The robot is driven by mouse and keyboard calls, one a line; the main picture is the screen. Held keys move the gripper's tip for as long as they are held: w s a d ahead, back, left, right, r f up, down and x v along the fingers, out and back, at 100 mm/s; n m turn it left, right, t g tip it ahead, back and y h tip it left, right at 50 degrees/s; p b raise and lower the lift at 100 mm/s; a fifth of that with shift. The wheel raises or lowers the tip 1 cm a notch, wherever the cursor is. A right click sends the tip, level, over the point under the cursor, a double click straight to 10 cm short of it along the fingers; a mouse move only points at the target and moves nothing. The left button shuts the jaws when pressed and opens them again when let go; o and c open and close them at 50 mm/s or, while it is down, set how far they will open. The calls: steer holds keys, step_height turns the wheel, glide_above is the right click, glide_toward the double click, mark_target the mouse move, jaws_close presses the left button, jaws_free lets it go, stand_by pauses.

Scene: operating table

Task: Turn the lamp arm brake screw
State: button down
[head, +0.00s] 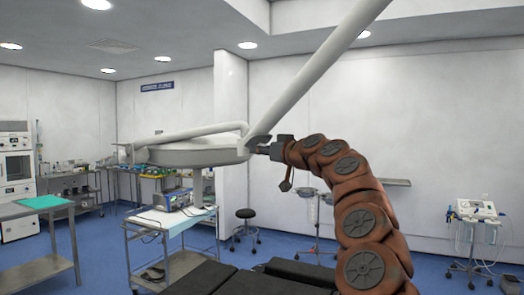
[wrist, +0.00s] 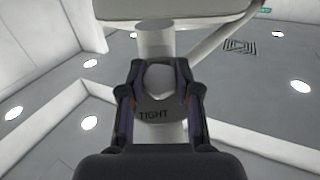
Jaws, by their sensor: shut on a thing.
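The lamp arm (head: 310,75) is a long pale tube slanting down from the ceiling to the joint beside the round lamp head (head: 190,153). In the head view my gripper (head: 262,148) is at this joint, coming from the right. In the wrist view the dark fingers of my gripper (wrist: 160,82) are shut on a pale rounded knob, the brake screw (wrist: 159,80). A grey plate with the word TIGHT (wrist: 154,115) shows just below the knob. The screw itself is too small to make out in the head view.
The black operating table (head: 215,278) lies below my arm. A trolley with a device (head: 172,199) stands at the left, and a stool (head: 246,215) stands behind. A medical cart (head: 474,212) is at the far right. The air around the joint looks clear.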

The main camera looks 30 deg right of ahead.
steer(key=shift+y, duration=0.5)
steer(key=c, duration=0.8)
jaws_free()
steer(key=s+d, duration=0.1)
steer(key=s, duration=1)
steer(key=shift+s+d, duration=0.3)
steer(key=shift+s, duration=0.1)
